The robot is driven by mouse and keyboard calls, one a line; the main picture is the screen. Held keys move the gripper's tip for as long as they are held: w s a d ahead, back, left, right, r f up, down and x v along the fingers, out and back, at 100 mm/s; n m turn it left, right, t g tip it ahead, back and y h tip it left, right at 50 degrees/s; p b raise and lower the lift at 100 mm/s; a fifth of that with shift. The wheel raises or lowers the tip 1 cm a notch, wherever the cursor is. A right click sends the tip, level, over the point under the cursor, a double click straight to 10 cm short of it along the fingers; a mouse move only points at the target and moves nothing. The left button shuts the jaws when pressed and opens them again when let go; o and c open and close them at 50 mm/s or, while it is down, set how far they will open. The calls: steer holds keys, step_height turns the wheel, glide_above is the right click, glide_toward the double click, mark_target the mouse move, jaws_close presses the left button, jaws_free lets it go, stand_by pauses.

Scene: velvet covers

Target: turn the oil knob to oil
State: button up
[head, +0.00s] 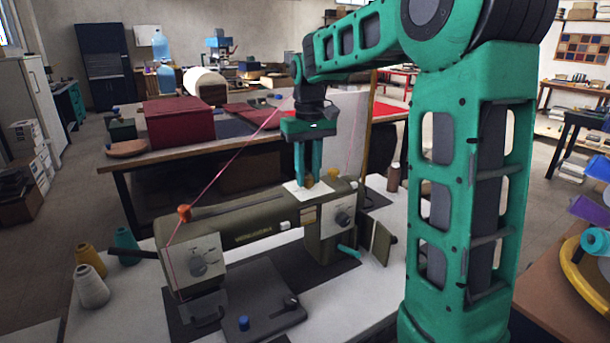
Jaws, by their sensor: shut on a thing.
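An olive-green machine (240,224) lies on a pale table, with a dark thread path and grey dials on its front. My gripper (309,183) points straight down over the right part of its top. Its teal fingers are closed around a small brass-coloured knob (309,184), which I take for the oil knob. The knob stands on a white plate (298,191) on the machine's top. The fingers hide most of the knob, and which way it points cannot be told. Any marking on the plate is too small to read.
An orange tensioner (184,213) with a pink thread rises from the machine's left. Another yellowish knob (334,173) stands just right of my gripper. Thread cones (92,287) stand at the left table edge. A dark red box (179,122) sits on the bench behind.

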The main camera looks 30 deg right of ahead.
mark_target(308, 177)
steer(key=shift+w+r+n, duration=0.1)
steer(key=shift+w+n, duration=0.05)
steer(key=shift+n, duration=0.95)
steer(key=o, duration=1.1)
steer(key=shift+c, duration=0.2)
step_height(308, 177, up, 11)
steer(key=shift+f, duration=0.2)
steer(key=s+f+m, duration=0.2)
steer(key=s+f, duration=0.5)
steer(key=s, duration=0.3)
steer(key=s+d+f+m, duration=0.1)
steer(key=s+f+m, duration=0.2)
steer(key=s+f, duration=0.4)
steer(key=s+d+f+m, duration=0.1)
steer(key=s+f, duration=0.6)
steer(key=s, duration=0.8)
steer(key=shift+m, duration=0.8)
